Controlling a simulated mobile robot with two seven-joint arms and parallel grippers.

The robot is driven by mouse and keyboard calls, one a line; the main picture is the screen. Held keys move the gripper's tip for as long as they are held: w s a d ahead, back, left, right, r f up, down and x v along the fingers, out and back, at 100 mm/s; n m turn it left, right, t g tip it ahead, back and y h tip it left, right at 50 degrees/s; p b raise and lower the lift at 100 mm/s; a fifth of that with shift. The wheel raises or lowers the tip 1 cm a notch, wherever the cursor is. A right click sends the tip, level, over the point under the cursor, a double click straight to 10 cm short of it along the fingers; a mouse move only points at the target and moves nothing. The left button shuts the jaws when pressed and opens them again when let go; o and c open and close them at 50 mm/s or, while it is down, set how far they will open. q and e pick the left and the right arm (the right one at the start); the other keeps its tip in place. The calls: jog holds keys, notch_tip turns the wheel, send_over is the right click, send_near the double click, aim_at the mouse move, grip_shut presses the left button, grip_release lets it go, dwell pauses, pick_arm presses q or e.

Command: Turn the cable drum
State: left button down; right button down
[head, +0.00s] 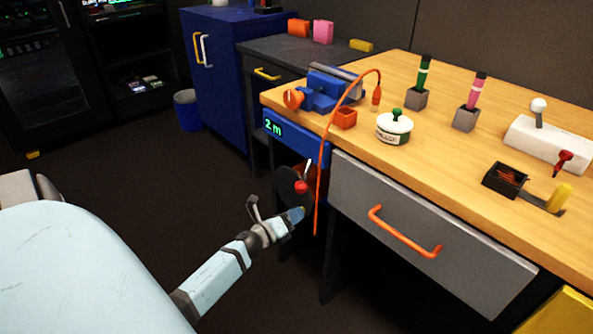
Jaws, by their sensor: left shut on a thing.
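The cable drum (287,183) is a dark disc under the left end of the bench in the head view, with a red knob (301,188) on its face. An orange cable (331,133) runs from the bench top over the front edge and hangs past the drum. A blue box (297,137) above the drum shows "2 m" in green. My left gripper (292,215) is at the drum's lower edge, below the red knob, and is shut on the drum; the exact contact is hard to see. My right gripper is not in view.
A grey drawer (420,225) with an orange handle (403,233) is right of the drum. The wooden bench top (450,165) holds a blue vise (325,90), a green-lidded pot (394,127) and several tools. A blue cabinet (228,75) stands behind. The dark floor at left is mostly open.

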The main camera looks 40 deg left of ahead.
pick_arm(q)
jog(key=shift+a+f+m, duration=0.1)
jog(key=shift+a+m, duration=0.05)
jog(key=shift+m, duration=0.25)
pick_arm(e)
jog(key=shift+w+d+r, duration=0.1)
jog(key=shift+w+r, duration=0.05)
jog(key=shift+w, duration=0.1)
pick_arm(q)
jog(key=c, duration=1)
grip_release()
jog(key=shift+o, duration=0.2)
jog(key=s+a+p, duration=0.1)
jog(key=s+p, duration=0.1)
jog(key=s, duration=1.1)
jog(key=shift+s+p, duration=0.35)
jog(key=shift+p, duration=0.05)
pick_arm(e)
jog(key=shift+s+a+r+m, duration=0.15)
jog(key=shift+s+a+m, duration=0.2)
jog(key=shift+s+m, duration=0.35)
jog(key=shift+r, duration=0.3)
